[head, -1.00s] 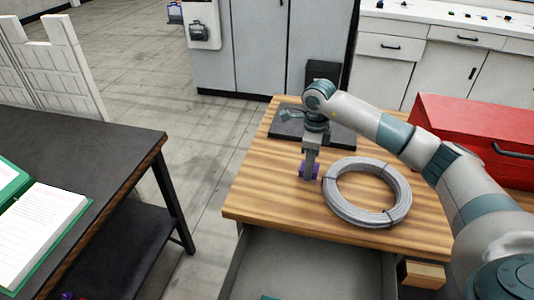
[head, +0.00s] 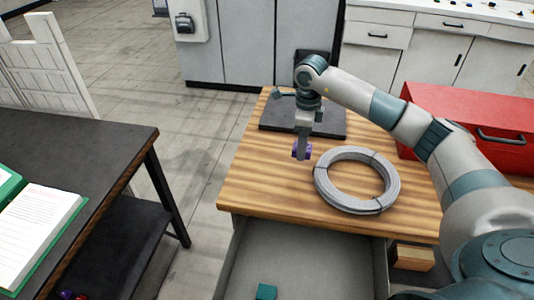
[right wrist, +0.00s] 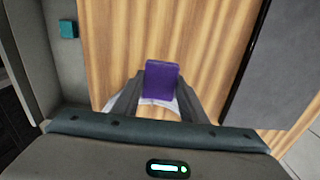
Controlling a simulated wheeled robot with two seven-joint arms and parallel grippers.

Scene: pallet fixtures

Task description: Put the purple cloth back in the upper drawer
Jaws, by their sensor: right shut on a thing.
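The purple cloth (head: 307,151) is a small folded block. It also shows in the right wrist view (right wrist: 161,80). My right gripper (head: 301,152) is shut on it, above the wooden tabletop left of the coiled cable; how high it is held I cannot tell exactly. An open grey drawer (head: 300,258) juts out below the table's front edge, with a small teal block (head: 266,291) inside. The drawer also shows at the left of the right wrist view (right wrist: 35,65). My left gripper is not in view.
A grey cable coil (head: 357,201) lies just right of my gripper. A red toolbox (head: 475,125) stands at the table's right. A dark flat device (head: 330,123) lies behind. A black table (head: 110,150) with an open book (head: 35,230) is at left.

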